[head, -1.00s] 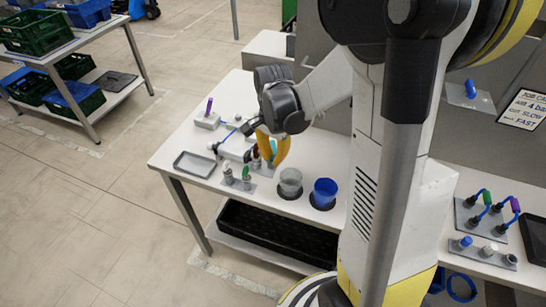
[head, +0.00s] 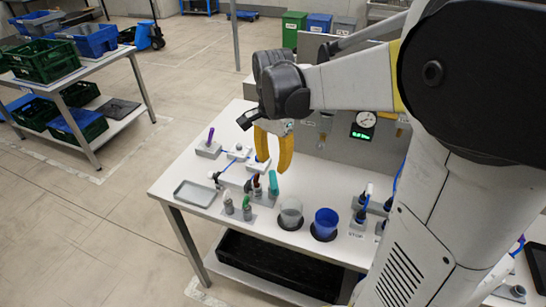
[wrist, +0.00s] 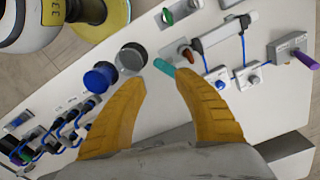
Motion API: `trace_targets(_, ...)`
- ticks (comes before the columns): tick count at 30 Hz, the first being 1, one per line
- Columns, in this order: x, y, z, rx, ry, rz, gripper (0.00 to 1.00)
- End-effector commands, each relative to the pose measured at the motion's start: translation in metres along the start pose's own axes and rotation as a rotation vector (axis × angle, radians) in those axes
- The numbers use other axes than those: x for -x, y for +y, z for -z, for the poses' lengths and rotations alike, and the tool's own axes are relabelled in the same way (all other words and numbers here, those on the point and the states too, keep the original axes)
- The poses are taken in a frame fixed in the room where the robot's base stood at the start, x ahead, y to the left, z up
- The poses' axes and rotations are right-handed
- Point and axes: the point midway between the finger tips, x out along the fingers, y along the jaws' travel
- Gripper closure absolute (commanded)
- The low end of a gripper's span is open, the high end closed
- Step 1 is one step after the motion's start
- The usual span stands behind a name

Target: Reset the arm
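My arm reaches from the right over the white table (head: 185,165) in the head view. My gripper (head: 268,166) hangs above the table with its yellow fingers pointing down. In the wrist view my gripper (wrist: 160,80) has its two fingers spread apart with nothing held between them. A teal pen-like piece (wrist: 164,67) shows beyond the fingertips, standing among the holders on the table. No object is touching the fingers as far as I can tell.
A blue cup (head: 326,222) and a clear cup (head: 291,212) stand at the table's front. A grey tray (head: 195,193) lies at the left corner. A gauge panel (head: 364,125) stands behind. Crates (head: 45,62) fill a rack at the left.

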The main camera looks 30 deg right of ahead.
Motion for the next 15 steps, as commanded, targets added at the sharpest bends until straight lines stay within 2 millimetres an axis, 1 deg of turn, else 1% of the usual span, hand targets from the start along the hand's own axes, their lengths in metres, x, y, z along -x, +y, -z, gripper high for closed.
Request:
trace_targets(1, 0.0056, 0.0, 0.0, 0.0, 0.0, 0.0, 0.63)
trace_targets(4, 0.012, 0.0001, -0.0001, 0.0, 0.0, 0.0, 0.63)
trace_targets(15, 0.0137, 0.0, -0.0001, 0.0, 0.0, 0.0, 0.63)
